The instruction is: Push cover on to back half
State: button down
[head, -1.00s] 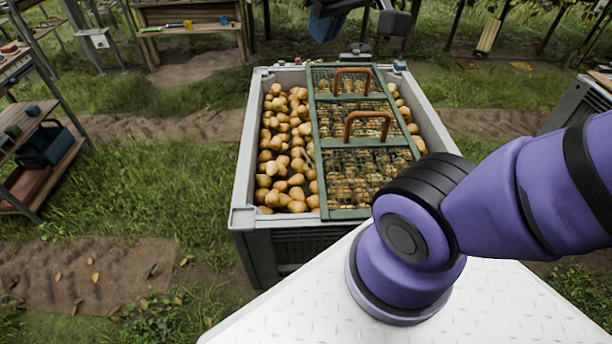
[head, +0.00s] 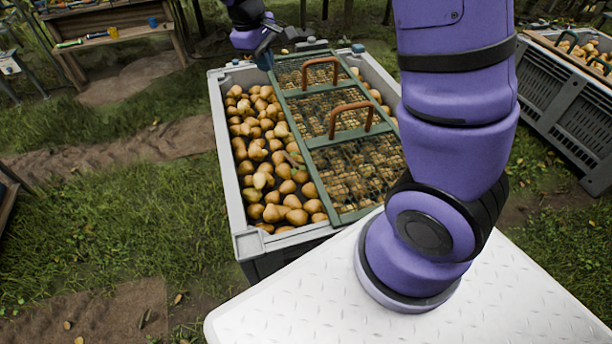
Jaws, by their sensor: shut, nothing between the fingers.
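The cover (head: 345,134) is a green frame with wire mesh panels and two brown handles. It lies flat on the grey crate (head: 228,170), over its middle and right part. The left part of the crate is uncovered and shows pears (head: 262,165). A narrow strip of pears also shows between the cover and the crate's right wall. My gripper (head: 265,58) is small and dark at the crate's far end, by the cover's far left corner. It is shut and holds nothing. I cannot tell if it touches the cover. My arm hides the cover's near right part.
Another grey crate (head: 560,105) with pears stands at the right. A wooden bench (head: 120,38) with tools is at the far left. Small objects (head: 357,48) sit on the crate's far rim. Grass lies open at the left.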

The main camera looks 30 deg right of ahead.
aim_at(335, 171)
jog(key=w+a+f+n+g+h, duration=0.1)
jog(key=w+f+n+h, duration=0.15)
jog(key=f, duration=0.85)
jog(key=w+f+n+g+h, duration=0.1)
jog(key=w+f+n, duration=0.15)
jog(key=f, duration=0.85)
notch_tip(335, 171, down, 20)
jog(key=s+d+f+n+h, duration=0.1)
jog(key=s+d+n+h, duration=0.1)
jog(key=n+h, duration=0.15)
jog(key=s+d+f+y, duration=0.1)
jog(key=s+d+f, duration=0.1)
jog(key=d+f, duration=0.5)
jog(key=shift+s+d, duration=0.35)
jog(key=shift+d, duration=1.4)
jog(key=shift+d+n, duration=0.1)
jog(key=shift+n, duration=0.15)
jog(key=s+d, duration=0.1)
jog(key=d, duration=0.2)
jog(key=s+d, duration=0.1)
jog(key=d, duration=0.3)
jog(key=s+d, duration=0.1)
jog(key=d, duration=0.2)
jog(key=shift+d, duration=0.25)
